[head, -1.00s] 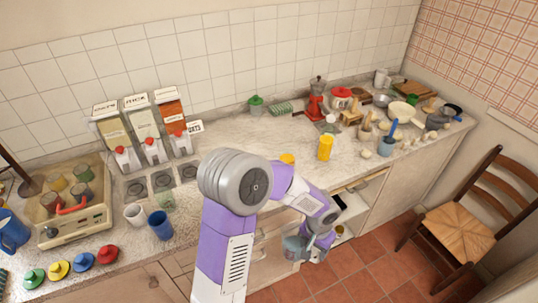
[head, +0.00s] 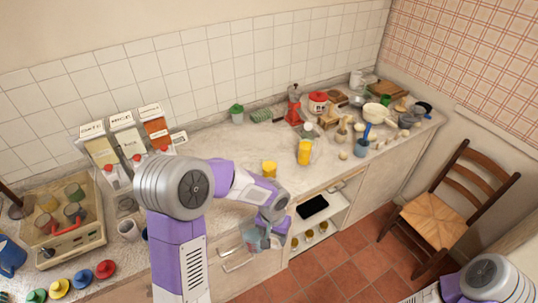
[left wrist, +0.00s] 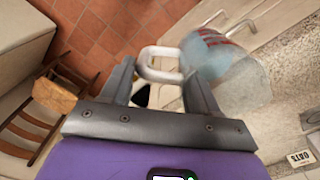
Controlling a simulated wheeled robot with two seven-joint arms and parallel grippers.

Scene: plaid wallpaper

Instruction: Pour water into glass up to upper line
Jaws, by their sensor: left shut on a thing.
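My left gripper (head: 270,222) is shut on the pale loop handle of a clear bluish jug (head: 253,240). It holds the jug in front of the drawers, near the counter's front edge. In the left wrist view, the handle (left wrist: 160,66) lies between the fingertips and the see-through jug body (left wrist: 238,88) is to its right. Red stripes show on or through the jug; I cannot tell which. I cannot clearly make out the glass now; my left arm covers part of the counter. My right gripper is out of view; only part of my right arm shows at lower right.
The counter (head: 225,150) has bare room near the yellow cups (head: 304,152). An open shelf (head: 315,225) is below the counter. A chair (head: 440,210) stands at right.

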